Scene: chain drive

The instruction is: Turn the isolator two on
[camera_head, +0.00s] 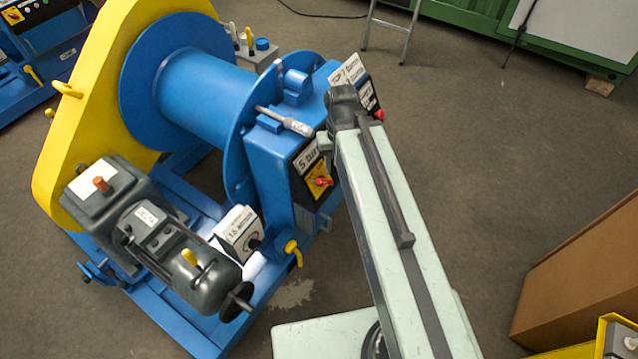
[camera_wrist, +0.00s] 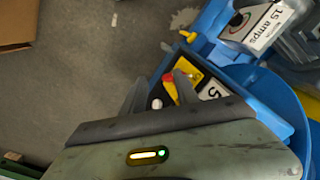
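A red rotary handle (camera_head: 323,181) sits on a yellow plate on the black front panel of the blue machine. A white label beside it begins with "5"; I cannot read the word "two" on it. In the wrist view the red handle (camera_wrist: 170,88) shows between my gripper's fingers, nearer the right one. My gripper (camera_wrist: 160,77) is open and points at this panel; whether it touches the handle I cannot tell. A white box with a black knob (camera_head: 253,243) stands left of the panel.
The blue drum (camera_head: 195,95) and yellow guard (camera_head: 95,85) fill the left. Another panel with a red button (camera_head: 379,115) lies right behind my arm. A yellow handle (camera_head: 292,250) juts out at the front. Open floor lies to the right, before a brown box (camera_head: 580,280).

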